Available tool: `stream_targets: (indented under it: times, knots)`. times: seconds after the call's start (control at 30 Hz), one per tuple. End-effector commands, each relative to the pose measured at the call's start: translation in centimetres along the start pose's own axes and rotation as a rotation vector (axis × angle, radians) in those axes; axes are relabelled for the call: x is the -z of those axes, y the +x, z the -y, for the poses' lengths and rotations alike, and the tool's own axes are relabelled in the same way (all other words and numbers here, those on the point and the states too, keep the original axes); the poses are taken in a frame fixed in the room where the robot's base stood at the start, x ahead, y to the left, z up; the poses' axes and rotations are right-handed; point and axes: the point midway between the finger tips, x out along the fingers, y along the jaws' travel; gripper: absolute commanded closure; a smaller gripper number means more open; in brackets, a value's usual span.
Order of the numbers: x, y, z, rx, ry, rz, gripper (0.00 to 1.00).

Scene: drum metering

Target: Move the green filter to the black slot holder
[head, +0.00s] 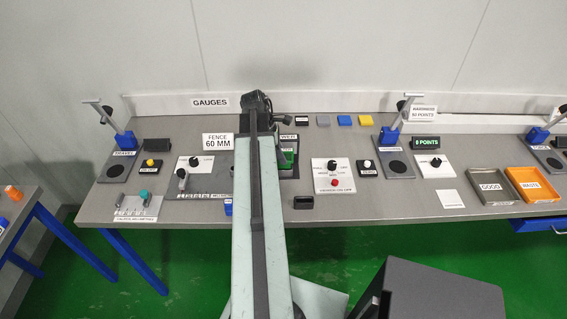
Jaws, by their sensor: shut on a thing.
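A small green piece (287,156) shows just right of my arm, at a dark station in the middle of the bench. It may be the green filter, but my arm partly covers that spot and I cannot be sure. A small black block (303,202) stands near the front edge, right of my arm. It may be the black slot holder, but its slot is too small to make out. My arm reaches across the middle of the bench toward the back. My gripper's fingertips are hidden behind the arm, so I cannot see what is between them.
Blue-based lever stands (389,134) rise left and right of my arm. A control panel with a red button (334,183) lies right of it. GOOD and WASTE trays (531,184) stand far right.

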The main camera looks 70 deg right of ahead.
Motion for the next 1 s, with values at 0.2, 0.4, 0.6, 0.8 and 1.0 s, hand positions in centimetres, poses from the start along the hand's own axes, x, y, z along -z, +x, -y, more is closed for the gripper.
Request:
stream_targets:
  times: [0.2, 0.4, 0.6, 0.8, 1.0]
  knots:
    - [-0.4, -0.9, 0.0, 0.0, 0.001, 0.0, 1.0]
    - [-0.6, -1.5, 0.0, 0.0, 0.001, 0.0, 1.0]
    - [-0.8, -2.0, 0.0, 0.0, 0.001, 0.0, 1.0]
    - [-0.8, -2.0, 0.0, 0.0, 0.001, 0.0, 1.0]
    - [-0.9, -2.4, 0.0, 0.0, 0.001, 0.0, 1.0]
